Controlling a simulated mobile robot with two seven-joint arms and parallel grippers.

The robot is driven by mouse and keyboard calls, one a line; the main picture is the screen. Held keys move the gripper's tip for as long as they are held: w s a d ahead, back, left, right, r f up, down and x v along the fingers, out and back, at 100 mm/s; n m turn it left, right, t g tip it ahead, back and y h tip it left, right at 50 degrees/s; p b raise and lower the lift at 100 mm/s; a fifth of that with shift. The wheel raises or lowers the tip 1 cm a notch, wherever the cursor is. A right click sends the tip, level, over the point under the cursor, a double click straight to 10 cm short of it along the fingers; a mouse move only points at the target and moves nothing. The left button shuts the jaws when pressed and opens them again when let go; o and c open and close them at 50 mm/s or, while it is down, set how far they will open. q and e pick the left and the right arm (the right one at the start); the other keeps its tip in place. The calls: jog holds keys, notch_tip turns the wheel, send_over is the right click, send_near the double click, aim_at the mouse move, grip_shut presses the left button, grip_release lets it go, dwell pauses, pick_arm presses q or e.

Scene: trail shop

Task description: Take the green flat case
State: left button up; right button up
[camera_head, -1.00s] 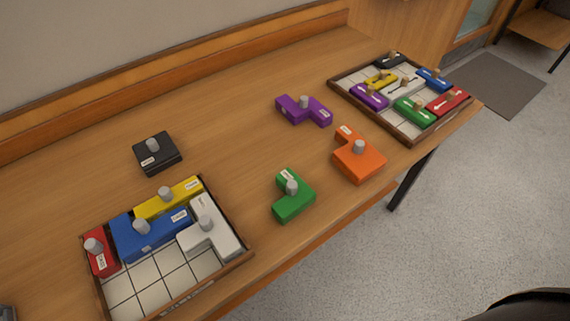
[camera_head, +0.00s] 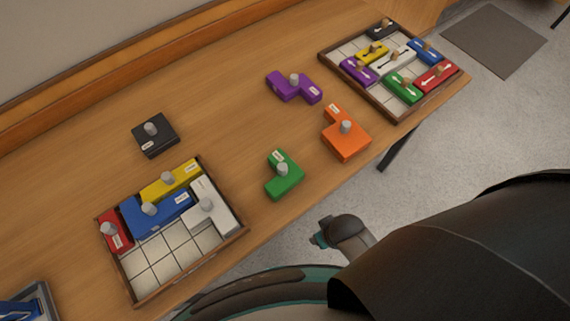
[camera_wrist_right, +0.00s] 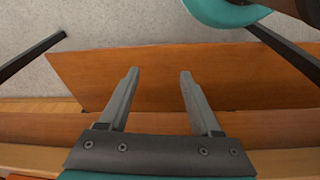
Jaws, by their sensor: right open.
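A green flat case (camera_head: 284,178), L-shaped with a grey knob and a white label, lies loose on the wooden table in the head view, near the front edge. Another green piece (camera_head: 403,87), with a white arrow, sits in the far tray. My right gripper (camera_wrist_right: 159,74) is open and empty in the right wrist view, with wood and grey floor beyond its fingers and no case between them. My right arm shows in the head view at lower right, off the table's front edge. My left gripper is not in view.
A near tray (camera_head: 152,294) holds red, blue, yellow and white pieces, with bare squares. Loose black (camera_head: 155,137), purple (camera_head: 291,88) and orange (camera_head: 344,139) pieces lie on the table (camera_head: 215,110). The far tray (camera_head: 356,88) holds several pieces. A grey container (camera_head: 46,298) shows at lower left.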

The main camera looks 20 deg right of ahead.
notch_tip(320, 180, up, 34)
jog(key=w+t+p, duration=0.1)
jog(key=w+p, duration=0.2)
jog(key=p, duration=0.7)
jog(key=m+g, duration=0.3)
jog(key=m, duration=0.8)
send_over(283, 165)
notch_tip(283, 165, down, 4)
jog(key=f+b, duration=0.1)
jog(key=f, duration=0.2)
jog(key=f+b, duration=0.1)
jog(key=f, duration=0.2)
jog(key=f+b, duration=0.1)
jog(key=f, duration=0.2)
jog(key=shift+a, duration=0.25)
jog(key=shift+d+f+b, duration=0.2)
jog(key=shift+f+b, duration=0.5)
jog(key=shift+f, duration=2.05)
grip_shut()
